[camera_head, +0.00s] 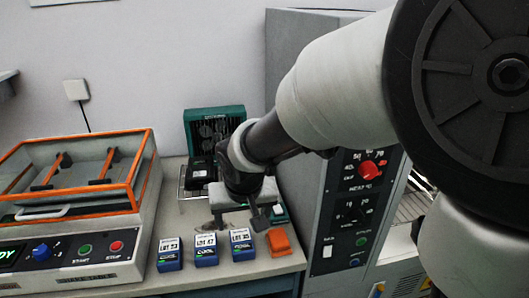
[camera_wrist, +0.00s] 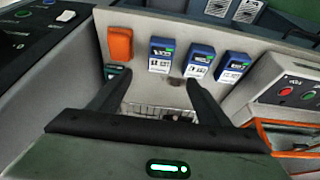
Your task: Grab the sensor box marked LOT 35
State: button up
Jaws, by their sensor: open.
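Three blue sensor boxes with white labels stand in a row at the bench front. The rightmost box (camera_head: 242,244) in the head view has a small label that appears to read LOT 35. It is the leftmost blue box (camera_wrist: 161,55) in the wrist view. The middle box (camera_head: 206,250) seems to read LOT 47, and the left box (camera_head: 169,254) has a label I cannot read surely. My gripper (camera_head: 238,219) is open and empty, behind the row near the rightmost box. In the wrist view my fingers (camera_wrist: 153,82) are spread, with that box beyond their tips.
An orange block (camera_head: 279,242) stands right beside the rightmost box. A tall grey cabinet (camera_head: 332,225) with a red knob bounds the right. An orange-framed glass-lidded machine (camera_head: 80,225) stands left. A green open case (camera_head: 213,120) and wire rack (camera_wrist: 150,108) lie behind.

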aim_at(242, 240)
jog(key=b+x, duration=0.2)
jog(key=x, duration=1.1)
jog(key=shift+f, duration=0.3)
jog(key=shift+f+b, duration=0.25)
jog(key=shift+b, duration=0.3)
jog(key=shift+r, duration=0.1)
jog(key=c, duration=1.3)
